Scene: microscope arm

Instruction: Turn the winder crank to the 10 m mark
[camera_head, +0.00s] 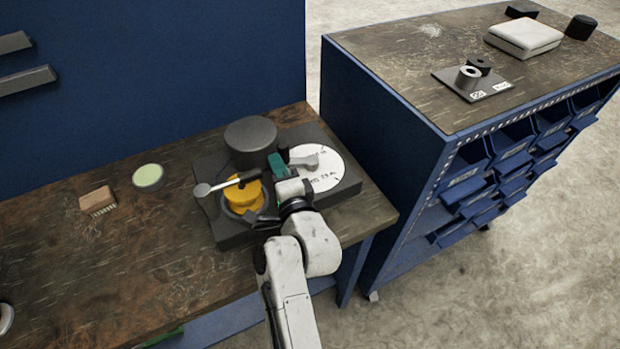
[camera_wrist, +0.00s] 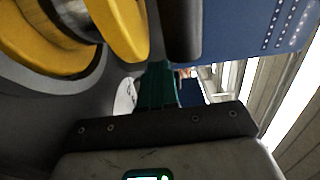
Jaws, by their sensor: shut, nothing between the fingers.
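The winder has a dark base (camera_head: 232,232) on the workbench, with a yellow spool (camera_head: 243,197) at its front left. The crank (camera_head: 219,186) lies over the spool, with a grey end at left and a dark bar running right. A white round dial (camera_head: 325,176) with black markings sits at right under a grey pointer (camera_head: 303,162); its marks are too small to read surely. My gripper (camera_head: 278,165), with teal fingers, is shut and empty between spool and dial. In the wrist view the teal fingers (camera_wrist: 158,88) are beside the yellow spool (camera_wrist: 52,42). I cannot tell whether they touch the crank.
A dark cylinder (camera_head: 251,135) stands on the winder's back part. A brush (camera_head: 97,200) and a pale green disc (camera_head: 148,177) lie at left on the bench. A blue bin cabinet (camera_head: 385,125) stands close at right. The bench's middle left is clear.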

